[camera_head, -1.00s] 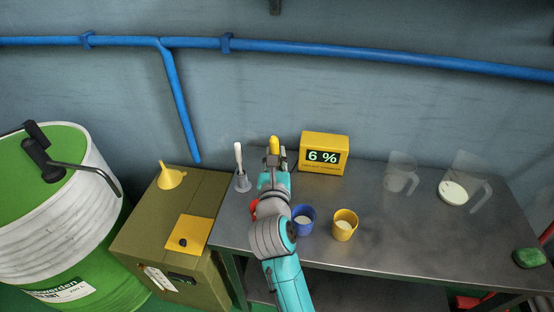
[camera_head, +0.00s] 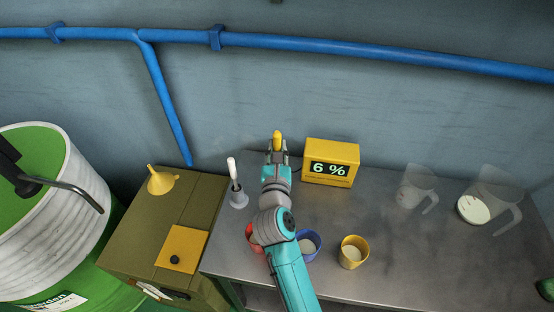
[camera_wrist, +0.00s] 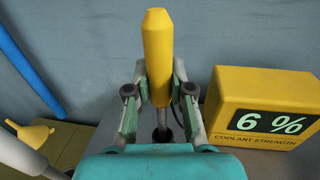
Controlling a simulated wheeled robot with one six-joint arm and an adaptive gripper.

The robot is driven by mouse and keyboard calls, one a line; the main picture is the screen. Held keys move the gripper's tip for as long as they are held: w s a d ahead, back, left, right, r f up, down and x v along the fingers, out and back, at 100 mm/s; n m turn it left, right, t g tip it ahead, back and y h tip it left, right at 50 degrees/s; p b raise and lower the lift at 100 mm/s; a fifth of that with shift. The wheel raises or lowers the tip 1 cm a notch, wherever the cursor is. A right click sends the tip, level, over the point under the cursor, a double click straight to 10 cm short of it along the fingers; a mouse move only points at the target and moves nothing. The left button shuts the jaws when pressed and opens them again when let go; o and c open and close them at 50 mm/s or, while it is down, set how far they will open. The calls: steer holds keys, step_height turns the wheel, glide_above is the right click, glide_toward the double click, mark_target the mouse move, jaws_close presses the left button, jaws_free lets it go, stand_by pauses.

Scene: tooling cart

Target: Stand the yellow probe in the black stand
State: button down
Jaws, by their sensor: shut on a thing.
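The yellow probe (camera_wrist: 157,50) stands about upright between the fingers of my gripper (camera_wrist: 159,88), which is shut on its yellow handle. In the head view the yellow top of the probe (camera_head: 277,139) shows above my gripper (camera_head: 277,153), over the back of the cart. Below the handle in the wrist view, a grey shaft runs down toward a dark round base, which looks like the black stand (camera_wrist: 163,134). I cannot tell whether the shaft's tip is inside it. My arm hides the stand in the head view.
A yellow coolant display (camera_head: 331,162) reading 6 % stands close on the right. A white-handled tool in a grey holder (camera_head: 238,199) is on the left. Blue (camera_head: 309,245), yellow (camera_head: 353,252) and red (camera_head: 252,237) cups stand nearer; clear jugs (camera_head: 415,190) are at the right.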

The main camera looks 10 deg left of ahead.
steer(key=shift+f, duration=2)
steer(key=shift+f, duration=0.15)
steer(key=c, duration=1)
jaws_free()
steer(key=shift+s, duration=0.15)
steer(key=s, duration=0.4)
steer(key=s+d, duration=0.1)
steer(key=s, duration=0.6)
steer(key=shift+s+d+r, duration=0.2)
steer(key=shift+s+d, duration=0.05)
steer(key=shift+s, duration=0.1)
